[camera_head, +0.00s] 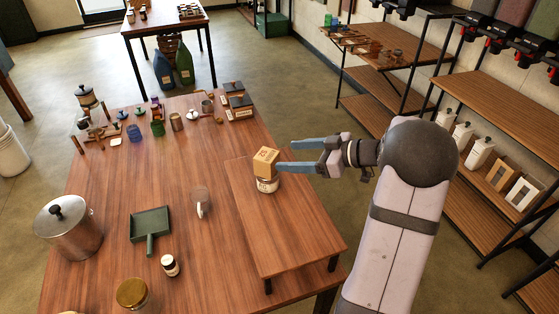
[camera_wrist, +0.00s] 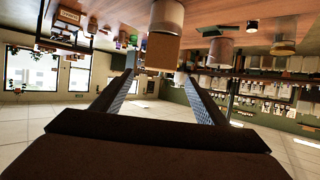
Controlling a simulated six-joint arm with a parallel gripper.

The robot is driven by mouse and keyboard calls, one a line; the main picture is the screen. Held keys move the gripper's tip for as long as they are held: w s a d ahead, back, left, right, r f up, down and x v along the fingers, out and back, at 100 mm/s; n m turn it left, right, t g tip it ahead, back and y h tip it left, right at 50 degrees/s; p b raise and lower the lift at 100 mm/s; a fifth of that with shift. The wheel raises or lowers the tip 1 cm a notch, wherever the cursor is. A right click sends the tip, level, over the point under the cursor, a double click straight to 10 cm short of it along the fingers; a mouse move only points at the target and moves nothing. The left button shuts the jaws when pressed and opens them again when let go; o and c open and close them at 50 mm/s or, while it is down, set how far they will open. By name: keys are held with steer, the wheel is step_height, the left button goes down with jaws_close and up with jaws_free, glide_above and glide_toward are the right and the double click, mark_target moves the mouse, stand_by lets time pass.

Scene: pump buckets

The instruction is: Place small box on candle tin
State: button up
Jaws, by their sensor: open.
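A small tan cardboard box (camera_head: 265,162) rests on top of the candle tin (camera_head: 267,184), a pale, labelled round container. The tin stands on the raised wooden board (camera_head: 285,225). In the upside-down wrist view the box (camera_wrist: 162,50) is near the top centre, with the tin (camera_wrist: 168,14) above it in the picture. My gripper (camera_head: 286,157) is open, just to the right of the box. Its blue-grey fingers appear clear of the box and empty; the wrist view shows my gripper (camera_wrist: 157,77) with both fingers spread.
A metal pot (camera_head: 68,227) is at the far left. Several small items crowd the table's far end. The board's front part is clear.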

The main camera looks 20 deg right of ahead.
steer(key=shift+b+v, duration=0.3)
steer(key=shift+v, duration=1.1)
steer(key=shift+a, duration=0.1)
steer(key=s+a+f+m+g+h+p, duration=0.1)
steer(key=s+a+m+g+p, duration=0.2)
steer(key=s+a+g+p, duration=0.5)
steer(key=s+a+m+h+p, duration=0.2)
steer(key=s+m+h+p, duration=0.1)
steer(key=s, duration=0.5)
steer(key=s+a+r+m+g+h+p, duration=0.1)
steer(key=s+a+m+h+p, duration=0.1)
steer(key=s+h, duration=0.3)
steer(key=shift+s+a+r+m+p, duration=0.3)
steer(key=shift+s+m+p, duration=0.25)
steer(key=shift+s, duration=1.1)
